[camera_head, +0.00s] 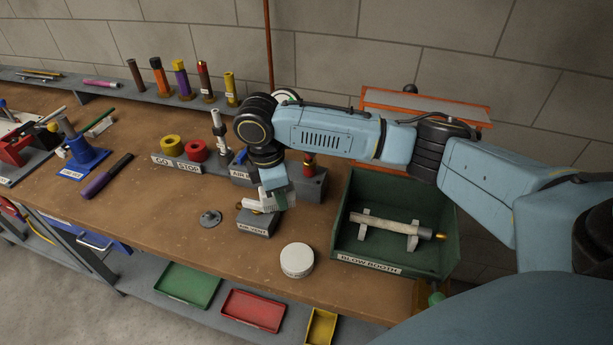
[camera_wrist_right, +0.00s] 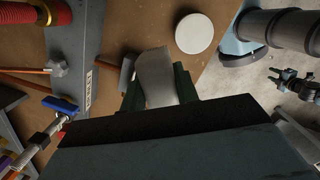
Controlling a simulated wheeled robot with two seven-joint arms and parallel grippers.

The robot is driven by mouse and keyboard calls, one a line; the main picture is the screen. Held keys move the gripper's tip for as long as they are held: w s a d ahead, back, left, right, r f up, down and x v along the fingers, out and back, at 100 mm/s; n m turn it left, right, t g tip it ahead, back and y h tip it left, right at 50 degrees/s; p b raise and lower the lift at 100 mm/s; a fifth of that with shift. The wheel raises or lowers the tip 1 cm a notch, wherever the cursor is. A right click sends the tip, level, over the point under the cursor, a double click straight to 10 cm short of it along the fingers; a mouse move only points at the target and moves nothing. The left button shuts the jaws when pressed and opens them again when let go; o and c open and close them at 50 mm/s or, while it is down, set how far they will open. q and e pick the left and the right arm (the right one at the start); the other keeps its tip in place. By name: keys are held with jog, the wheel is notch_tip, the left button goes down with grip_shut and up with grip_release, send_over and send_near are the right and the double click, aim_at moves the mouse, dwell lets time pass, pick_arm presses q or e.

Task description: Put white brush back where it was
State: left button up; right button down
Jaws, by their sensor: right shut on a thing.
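My right gripper (camera_head: 273,196) is above the bench at the small grey labelled block. It is shut on a pale whitish piece, likely the white brush (camera_wrist_right: 157,78), which shows between the green-edged fingers in the right wrist view. In the head view the arm and gripper hide most of it. I cannot tell whether it touches the block (camera_head: 258,225). My left gripper is out of the head view; a small dark jaw-like part at the right edge of the right wrist view may be it, but its state is unclear.
A green blow booth (camera_head: 348,247) holding a pale cylinder on cradles stands to the right. A round white lid (camera_head: 297,260) lies near the bench front. Yellow and red rolls (camera_head: 196,150) stand behind left. Coloured trays (camera_head: 252,309) sit on the lower shelf.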

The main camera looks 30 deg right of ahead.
jog(key=d+f+n+t+p, duration=0.1)
jog(key=d+n+p, duration=0.2)
jog(key=n, duration=0.7)
jog(key=d+f+n+t+y+p, duration=0.1)
jog(key=d+n+p, duration=0.3)
jog(key=n, duration=0.6)
jog(key=shift+w+d+f+n+p, duration=0.2)
jog(key=shift+w+f+n+p, duration=0.3)
jog(key=shift+p, duration=0.55)
jog(key=shift+s+f, duration=0.1)
jog(key=shift+f+b, duration=2.7)
jog(key=shift+f, duration=1.35)
jog(key=shift+f+m+b, duration=0.3)
jog(key=shift+f+b, duration=0.9)
jog(key=shift+f, duration=0.45)
jog(key=c, duration=1.4)
grip_release()
jog(key=shift+o, duration=0.2)
